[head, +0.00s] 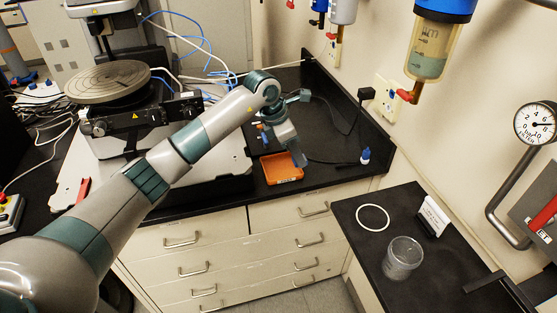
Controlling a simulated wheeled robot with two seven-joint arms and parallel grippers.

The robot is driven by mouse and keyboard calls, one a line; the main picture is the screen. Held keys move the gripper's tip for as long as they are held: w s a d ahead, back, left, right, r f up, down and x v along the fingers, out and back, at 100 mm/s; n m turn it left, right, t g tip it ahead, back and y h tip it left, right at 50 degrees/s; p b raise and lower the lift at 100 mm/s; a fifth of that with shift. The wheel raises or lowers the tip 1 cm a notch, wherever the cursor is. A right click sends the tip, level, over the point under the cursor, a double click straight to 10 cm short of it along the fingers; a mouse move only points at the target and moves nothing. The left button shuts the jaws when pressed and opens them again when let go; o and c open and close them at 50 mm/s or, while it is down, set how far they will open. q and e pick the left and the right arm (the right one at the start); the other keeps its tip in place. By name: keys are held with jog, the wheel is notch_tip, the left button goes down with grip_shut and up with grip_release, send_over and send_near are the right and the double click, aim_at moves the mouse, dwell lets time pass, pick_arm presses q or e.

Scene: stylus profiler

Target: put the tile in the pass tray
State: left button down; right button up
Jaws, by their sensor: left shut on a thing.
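My left gripper (296,158) is over the back right part of a small orange tray (275,181) on the black bench. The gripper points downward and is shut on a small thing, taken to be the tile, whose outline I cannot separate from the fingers. The fingers cover part of the tray, so I cannot tell whether the tile touches its floor. No label shows on the tray. My right gripper is not in view.
A profiler with a round stage (108,82) stands left of the tray. A small blue-capped bottle (365,156) stands right of it. A side table holds a white ring (373,217), a clear jar (402,258) and a white block (434,215). A filter housing (432,50) hangs above.

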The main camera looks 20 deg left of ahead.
pick_arm(q)
jog(key=p, duration=0.4)
send_over(282, 169)
jog(key=s, duration=0.1)
jog(key=f, duration=0.4)
jog(key=shift+s+a+f, duration=0.1)
jog(key=shift+a+f, duration=0.25)
jog(key=shift+a, duration=0.05)
jog(key=shift+a+f, duration=0.2)
jog(key=shift+f, duration=0.05)
jog(key=shift+f, duration=0.25)
notch_tip(282, 169, down, 3)
jog(key=shift+r+p, duration=0.1)
jog(key=shift+p, duration=1)
jog(key=shift+f, duration=0.3)
jog(key=shift+f, duration=0.25)
